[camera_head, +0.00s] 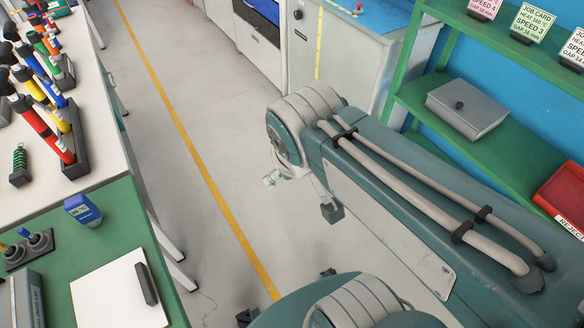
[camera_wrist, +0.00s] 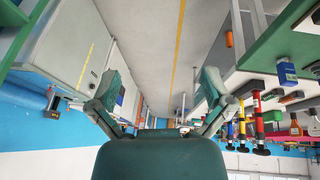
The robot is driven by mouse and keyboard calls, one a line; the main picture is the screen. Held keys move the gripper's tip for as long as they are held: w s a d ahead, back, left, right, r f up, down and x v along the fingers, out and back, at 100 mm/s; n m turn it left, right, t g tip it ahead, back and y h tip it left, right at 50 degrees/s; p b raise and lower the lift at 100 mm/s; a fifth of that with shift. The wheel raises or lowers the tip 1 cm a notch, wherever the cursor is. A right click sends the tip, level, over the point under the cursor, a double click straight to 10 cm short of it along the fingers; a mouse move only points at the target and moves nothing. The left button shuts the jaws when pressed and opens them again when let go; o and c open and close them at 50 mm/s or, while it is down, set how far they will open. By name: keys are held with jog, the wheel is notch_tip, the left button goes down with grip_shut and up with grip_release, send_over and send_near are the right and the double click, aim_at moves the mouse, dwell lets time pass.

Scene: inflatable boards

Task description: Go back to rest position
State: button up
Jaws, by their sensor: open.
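My gripper (camera_wrist: 160,88) shows in the wrist view with its two green fingers spread wide apart. Only the distant floor and aisle show between them, so it is open and holds nothing. In the head view my green and grey arm (camera_head: 400,190) fills the right and lower middle, folded at a round joint. I cannot clearly make out the gripper in the head view; its links are largely hidden by the arm.
A bench (camera_head: 110,200) with tools, a blue meter (camera_head: 82,209) and a white clipboard (camera_head: 118,295) runs along the left. The floor with a yellow line (camera_head: 180,120) is clear.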

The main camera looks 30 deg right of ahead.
jog(key=shift+s+a+r+m+t+y, duration=0.25)
jog(key=shift+s+r+m+t+y, duration=0.35)
jog(key=shift+m, duration=0.3)
